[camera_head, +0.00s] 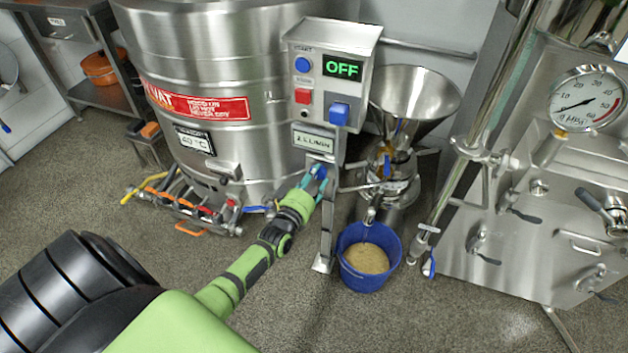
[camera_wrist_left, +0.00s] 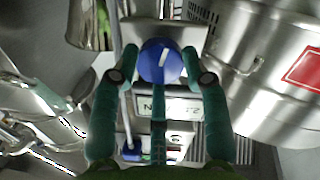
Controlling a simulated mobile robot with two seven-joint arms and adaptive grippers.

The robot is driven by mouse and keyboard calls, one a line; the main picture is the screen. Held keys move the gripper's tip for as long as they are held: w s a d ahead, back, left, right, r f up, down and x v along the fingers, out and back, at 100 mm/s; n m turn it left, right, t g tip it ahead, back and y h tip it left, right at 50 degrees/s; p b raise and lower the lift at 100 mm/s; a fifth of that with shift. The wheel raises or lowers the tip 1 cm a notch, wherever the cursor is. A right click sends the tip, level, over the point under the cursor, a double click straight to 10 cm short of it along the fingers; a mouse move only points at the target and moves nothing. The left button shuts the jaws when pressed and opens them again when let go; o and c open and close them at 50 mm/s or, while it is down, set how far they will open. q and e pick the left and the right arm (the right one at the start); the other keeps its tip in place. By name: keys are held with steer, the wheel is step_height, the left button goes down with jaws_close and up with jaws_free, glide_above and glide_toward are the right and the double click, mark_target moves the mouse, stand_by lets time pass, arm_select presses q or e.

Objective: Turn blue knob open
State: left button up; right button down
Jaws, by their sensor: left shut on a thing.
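The blue knob (camera_wrist_left: 160,61) is round with a white pointer line. It sits on a metal post below the small flow-rate display (camera_head: 313,141). In the left wrist view my left gripper (camera_wrist_left: 160,68) has its teal fingers on both sides of the knob, shut on it. In the head view my left gripper (camera_head: 315,181) reaches the post from the lower left, and its fingers cover much of the knob. The pointer line stands nearly upright, slightly tilted, in the wrist view. My right gripper is not in view.
The control box (camera_head: 330,80) above reads OFF and has blue and red buttons. A steel vat (camera_head: 215,60) stands left, a hopper (camera_head: 415,95) right. A blue bucket (camera_head: 358,283) with tan contents stands on the floor beside the post. A panel with a gauge (camera_head: 588,98) is at right.

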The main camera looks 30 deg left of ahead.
arm_select(q)
steer(key=n+b, duration=0.2)
steer(key=n, duration=0.5)
steer(key=shift+t+b, duration=0.3)
steer(key=shift+b, duration=0.1)
steer(key=n+b, duration=0.1)
steer(key=n, duration=0.3)
steer(key=shift+b, duration=0.3)
steer(key=n+b, duration=0.1)
steer(key=n, duration=0.2)
steer(key=shift+d+y, duration=0.1)
steer(key=shift+y, duration=0.3)
steer(key=shift+n+b, duration=0.35)
steer(key=shift+n, duration=0.25)
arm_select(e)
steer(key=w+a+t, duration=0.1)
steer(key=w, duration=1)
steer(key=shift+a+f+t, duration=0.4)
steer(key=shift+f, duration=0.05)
arm_select(q)
steer(key=shift+w, duration=0.1)
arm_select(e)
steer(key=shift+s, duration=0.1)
arm_select(q)
steer(key=o, duration=1.1)
steer(key=shift+d, duration=0.1)
steer(key=shift+o, duration=0.2)
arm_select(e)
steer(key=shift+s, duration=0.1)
